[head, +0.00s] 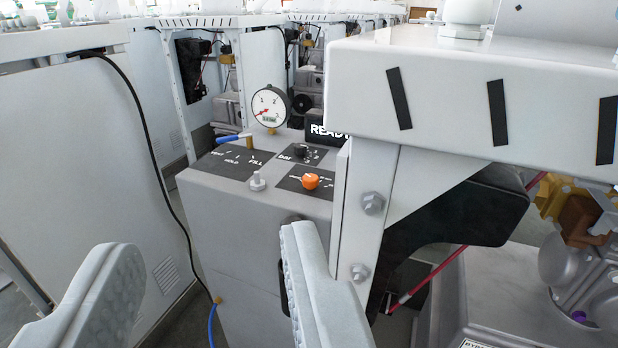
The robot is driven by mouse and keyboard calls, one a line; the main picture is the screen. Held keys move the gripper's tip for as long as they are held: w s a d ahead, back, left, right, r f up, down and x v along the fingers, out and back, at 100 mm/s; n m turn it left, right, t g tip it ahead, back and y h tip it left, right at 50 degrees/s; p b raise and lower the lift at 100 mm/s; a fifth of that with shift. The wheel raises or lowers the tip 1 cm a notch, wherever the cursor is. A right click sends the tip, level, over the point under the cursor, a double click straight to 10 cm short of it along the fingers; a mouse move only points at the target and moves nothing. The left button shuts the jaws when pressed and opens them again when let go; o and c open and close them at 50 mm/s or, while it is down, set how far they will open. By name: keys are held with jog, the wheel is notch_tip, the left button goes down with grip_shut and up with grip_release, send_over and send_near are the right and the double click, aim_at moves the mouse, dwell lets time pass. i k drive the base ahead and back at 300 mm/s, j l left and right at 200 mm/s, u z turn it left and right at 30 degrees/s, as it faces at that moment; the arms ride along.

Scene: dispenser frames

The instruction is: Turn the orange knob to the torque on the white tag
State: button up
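The orange knob (311,181) sits on a dark plate on the sloped top of a grey cabinet (240,212). It stands upright, and its pointer and the small print around it are too small to read. My gripper (205,290) is open in the lower part of the view, its two pale ribbed fingers wide apart with nothing between them. It is nearer to me than the cabinet and well apart from the knob. I cannot make out a white tag with a torque on it.
The cabinet top also carries a round gauge (270,106), a blue-handled lever (234,138), a black knob (299,151), a grey post (257,182) and a "READY" display (325,131). A white frame (480,85) with bolts blocks the right side. A black cable hangs at left.

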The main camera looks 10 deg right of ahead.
aim_at(310, 180)
jog(key=k+j+z, duration=0.1)
jog(key=k+z, duration=0.15)
jog(key=z, duration=0.15)
jog(key=k+z, duration=0.5)
jog(key=z, duration=0.25)
